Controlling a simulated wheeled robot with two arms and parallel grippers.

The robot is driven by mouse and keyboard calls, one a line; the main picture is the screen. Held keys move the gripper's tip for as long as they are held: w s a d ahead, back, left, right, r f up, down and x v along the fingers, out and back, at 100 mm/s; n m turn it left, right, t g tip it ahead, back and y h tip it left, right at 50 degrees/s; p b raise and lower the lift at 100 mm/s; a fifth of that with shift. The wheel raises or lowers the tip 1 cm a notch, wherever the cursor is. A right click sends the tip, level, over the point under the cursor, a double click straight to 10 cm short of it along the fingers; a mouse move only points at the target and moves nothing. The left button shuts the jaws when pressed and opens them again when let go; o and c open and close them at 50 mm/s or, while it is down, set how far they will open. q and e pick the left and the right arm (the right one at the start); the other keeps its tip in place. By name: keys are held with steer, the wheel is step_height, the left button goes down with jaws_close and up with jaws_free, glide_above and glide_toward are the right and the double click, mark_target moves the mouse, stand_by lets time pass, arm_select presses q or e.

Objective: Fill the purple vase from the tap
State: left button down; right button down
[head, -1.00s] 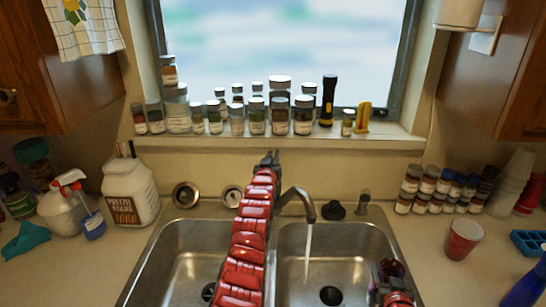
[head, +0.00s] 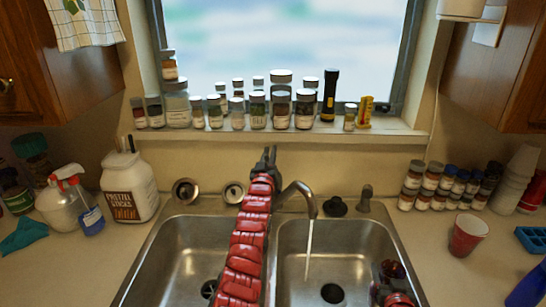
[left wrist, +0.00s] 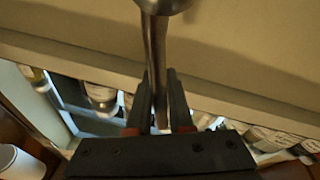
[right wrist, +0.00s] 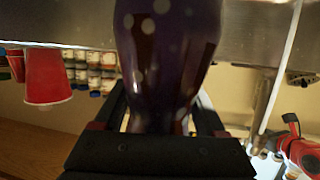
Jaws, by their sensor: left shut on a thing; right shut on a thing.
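The tap (head: 300,190) has a curved spout over the right sink basin (head: 350,240), and a thin stream of water (head: 309,245) runs from it into the basin. My right gripper (right wrist: 165,120) is shut on the vase, which also fills the middle of the right wrist view (right wrist: 165,50).
Spice jars (head: 257,110) and a flashlight (head: 329,95) line the windowsill. A red cup (head: 468,235) and more jars (head: 440,187) stand on the right counter. A white jug (head: 128,190) and spray bottle (head: 62,208) stand left. The left basin (head: 190,250) is partly behind my arm.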

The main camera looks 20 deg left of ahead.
arm_select(q)
steer(key=shift+s+a+f+n+t+y+b, duration=0.25)
steer(key=shift+s+f+n+t+y+b, duration=0.1)
steer(key=shift+s+n+t+b, duration=0.2)
arm_select(e)
steer(key=shift+f, duration=0.7)
arm_select(q)
steer(key=shift+r+n+t, duration=0.15)
steer(key=shift+n+t, duration=0.1)
arm_select(e)
steer(key=shift+f, duration=0.1)
arm_select(q)
steer(key=c, duration=0.8)
jaws_free()
steer(key=shift+s, duration=0.1)
